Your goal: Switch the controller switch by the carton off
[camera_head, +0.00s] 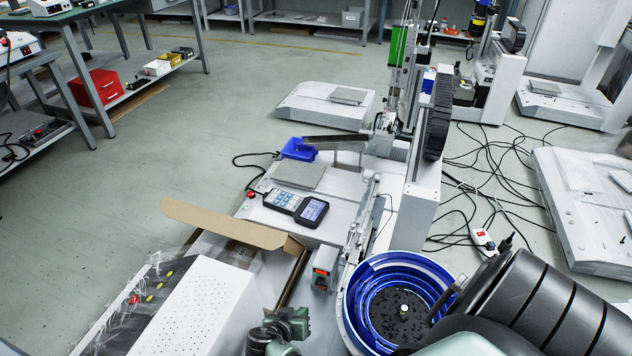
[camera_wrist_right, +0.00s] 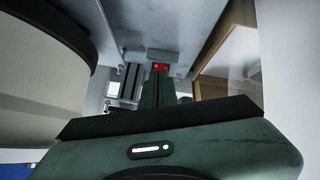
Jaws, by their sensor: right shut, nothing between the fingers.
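The controller is a small grey box (camera_head: 322,284) with a red switch (camera_head: 320,271) on it, between the open carton (camera_head: 222,222) and the blue bowl feeder. In the right wrist view the red switch (camera_wrist_right: 161,67) shows just beyond my fingertips. I cannot tell which way its rocker is tipped. My right gripper (camera_head: 292,318) is low in the head view, below and left of the controller. In the wrist view its dark green fingers (camera_wrist_right: 157,84) are shut, empty and pointed at the switch; contact cannot be told. My left gripper is not in view.
The blue bowl feeder (camera_head: 440,268) stands close on the controller's right. The carton's flap and a white perforated box (camera_head: 200,312) are on the left. A handheld meter (camera_head: 297,206) lies on the machine base behind. Loose cables lie on the right floor.

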